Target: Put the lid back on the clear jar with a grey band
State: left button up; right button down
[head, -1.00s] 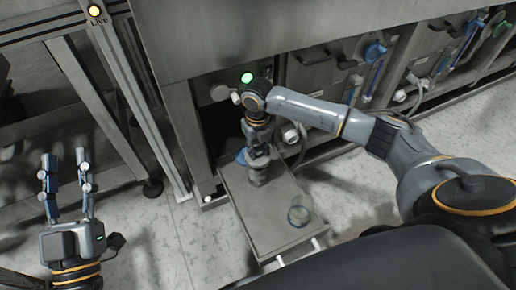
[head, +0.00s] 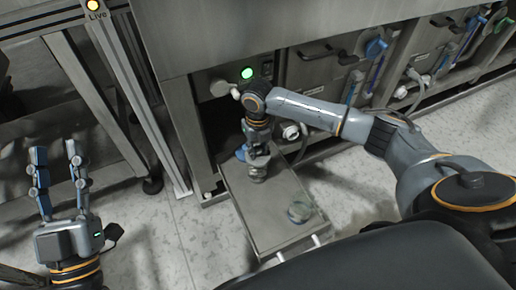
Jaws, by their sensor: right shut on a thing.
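A small clear jar (head: 300,209) stands upright near the front right part of a grey metal cart top (head: 272,222). Its contents and band are too small to make out clearly. My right gripper (head: 258,174) points down over the back left part of the cart top, apart from the jar. It is shut on a small greyish thing at its fingertips, mostly hidden by the fingers; I cannot tell for sure whether it is the lid. My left gripper (head: 56,172) is open and empty at the far left, pointing up, away from the cart.
The washer's steel body (head: 230,35) rises just behind the cart, with a green light (head: 247,73), valves and hoses. A steel frame post (head: 135,100) stands left of the cart. The cart top's middle is clear.

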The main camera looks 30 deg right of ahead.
pick_arm(q)
jog(key=shift+w+f, duration=0.15)
jog(key=shift+w+f+g, duration=0.15)
jog(key=shift+f+g, duration=0.1)
jog(key=shift+g, duration=0.05)
jog(key=shift+w+f+g+p, duration=0.3)
jog(key=shift+f+g, duration=0.2)
jog(key=shift+f, duration=0.1)
jog(key=shift+w+f+y, duration=0.15)
jog(key=shift+f+y, duration=0.3)
jog(key=shift+y, duration=0.05)
jog(key=shift+w+f+g, duration=0.15)
jog(key=shift+f+g, duration=0.35)
jog(key=shift+f, duration=0.05)
jog(key=shift+w+f+g+p, duration=0.25)
jog(key=shift+f+g+p, duration=0.15)
dwell(0.8)
jog(key=shift+a+f, duration=0.1)
jog(key=shift+f+g, duration=0.3)
jog(key=shift+f, duration=0.2)
jog(key=shift+w+a+f+g+y+p, duration=0.15)
jog(key=shift+f+g+y+p, duration=0.25)
jog(key=shift+f+g, duration=0.45)
dwell(0.8)
